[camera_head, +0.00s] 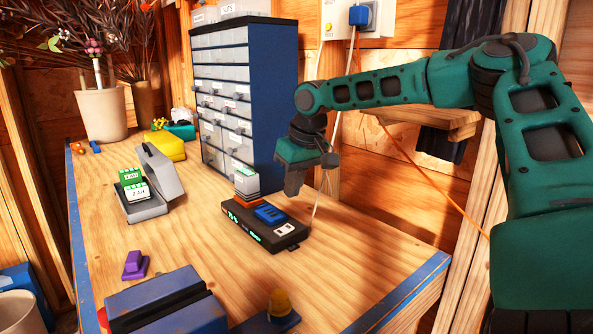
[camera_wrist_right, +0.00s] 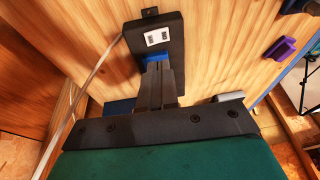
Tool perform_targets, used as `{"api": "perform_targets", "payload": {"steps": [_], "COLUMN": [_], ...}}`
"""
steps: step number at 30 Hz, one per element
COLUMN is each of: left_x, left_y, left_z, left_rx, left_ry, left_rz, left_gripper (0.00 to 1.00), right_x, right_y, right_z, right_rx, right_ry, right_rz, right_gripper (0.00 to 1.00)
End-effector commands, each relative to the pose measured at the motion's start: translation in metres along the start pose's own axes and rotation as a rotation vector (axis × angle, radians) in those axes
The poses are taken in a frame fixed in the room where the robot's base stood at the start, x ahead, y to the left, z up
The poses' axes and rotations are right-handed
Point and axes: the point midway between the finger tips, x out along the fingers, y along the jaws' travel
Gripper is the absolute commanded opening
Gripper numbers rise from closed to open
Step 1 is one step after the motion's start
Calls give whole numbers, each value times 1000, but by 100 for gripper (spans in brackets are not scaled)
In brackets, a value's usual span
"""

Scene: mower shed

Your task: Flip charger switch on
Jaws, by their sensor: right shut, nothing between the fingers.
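The black charger (camera_head: 250,232) lies flat on the wooden workbench, with green lit marks, a blue part (camera_head: 269,213) on top and a small white label patch (camera_head: 285,229) near its right end. A grey battery (camera_head: 246,183) stands at its back edge. I cannot clearly make out the switch or its position. My right gripper (camera_head: 293,188) is shut and empty, pointing down above and behind the charger's right end. In the right wrist view, the shut fingers (camera_wrist_right: 158,72) point toward the charger (camera_wrist_right: 172,50) and cover part of its blue part. My left gripper is not in view.
A blue drawer cabinet (camera_head: 266,90) stands behind the charger. A wall outlet with a blue plug (camera_head: 358,16) has a cord hanging toward the charger. A grey case (camera_head: 160,172) with green batteries sits left.

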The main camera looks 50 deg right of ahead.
Motion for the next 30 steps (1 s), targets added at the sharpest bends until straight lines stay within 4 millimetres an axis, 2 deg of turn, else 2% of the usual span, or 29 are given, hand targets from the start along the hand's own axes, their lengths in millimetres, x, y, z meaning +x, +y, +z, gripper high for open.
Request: {"api": "perform_targets", "payload": {"steps": [1,3,8,30], "left_x": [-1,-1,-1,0], "left_y": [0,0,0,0], "left_z": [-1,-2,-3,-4], "left_rx": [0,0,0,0], "left_ry": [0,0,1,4], "left_rz": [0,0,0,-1], "left_gripper": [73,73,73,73], "right_x": [-11,-21,-34,-36], "right_y": [0,0,0,0], "right_z": [-1,-1,0,0], "right_rx": [0,0,0,-1], "right_ry": [4,3,1,-1], "right_rz": [-1,0,0,1], "right_gripper": [0,0,0,0]}}
